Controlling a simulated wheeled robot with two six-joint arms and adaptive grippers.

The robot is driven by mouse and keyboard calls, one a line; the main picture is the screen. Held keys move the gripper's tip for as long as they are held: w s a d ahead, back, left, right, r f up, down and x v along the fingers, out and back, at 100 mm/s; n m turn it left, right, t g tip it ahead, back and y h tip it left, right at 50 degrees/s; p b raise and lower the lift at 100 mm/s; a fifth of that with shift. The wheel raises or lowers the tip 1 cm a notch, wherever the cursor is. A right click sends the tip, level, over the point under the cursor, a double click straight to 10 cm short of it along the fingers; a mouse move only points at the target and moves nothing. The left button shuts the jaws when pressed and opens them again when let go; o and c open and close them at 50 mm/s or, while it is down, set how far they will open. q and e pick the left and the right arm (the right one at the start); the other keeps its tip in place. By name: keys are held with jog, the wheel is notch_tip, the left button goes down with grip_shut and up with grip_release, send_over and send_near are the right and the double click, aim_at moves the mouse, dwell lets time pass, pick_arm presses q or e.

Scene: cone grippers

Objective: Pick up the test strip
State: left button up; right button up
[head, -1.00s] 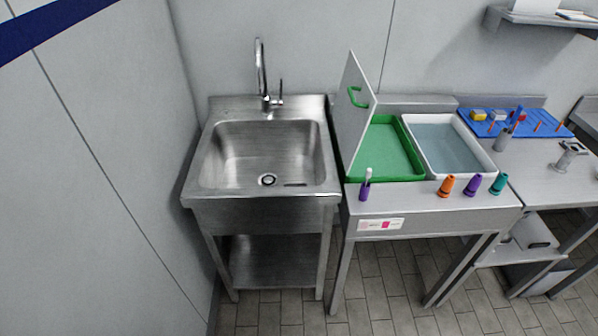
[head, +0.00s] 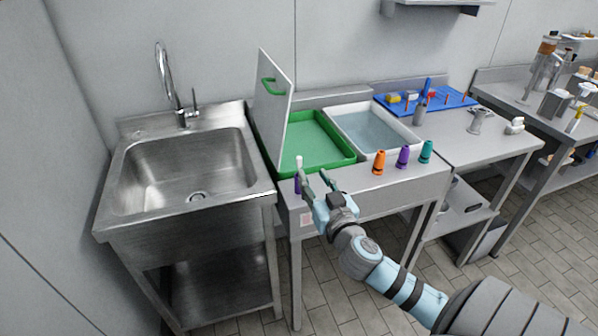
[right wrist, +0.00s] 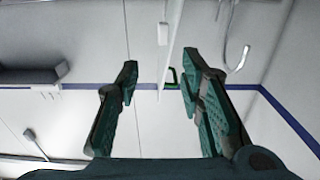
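A small white upright piece (head: 299,161), perhaps the test strip, stands in a purple cone holder (head: 297,186) at the front left corner of the steel table. It is too small to identify for sure. My right gripper (head: 314,177) is beside it, just to its right in the head view, and partly covers the holder. In the right wrist view the two teal fingers of the right gripper (right wrist: 159,62) are apart, with nothing seen held between them. My left gripper is not in view.
An upright white panel (head: 272,110) with a green handle stands behind, beside a green tray (head: 345,150) and a white water basin (head: 408,140). Orange (head: 379,162), purple (head: 403,157) and teal (head: 426,152) cones stand to the right. A steel sink (head: 125,195) is left.

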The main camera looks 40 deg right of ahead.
aim_at(300, 160)
jog(key=x, duration=0.9)
jog(key=shift+w+a+f+p, duration=0.1)
jog(key=shift+w+f+p, duration=0.05)
jog(key=shift+w+p, duration=0.25)
jog(key=shift+w+f, duration=0.15)
jog(key=shift+w, duration=0.25)
jog(key=shift+s, duration=0.1)
jog(key=c, duration=0.8)
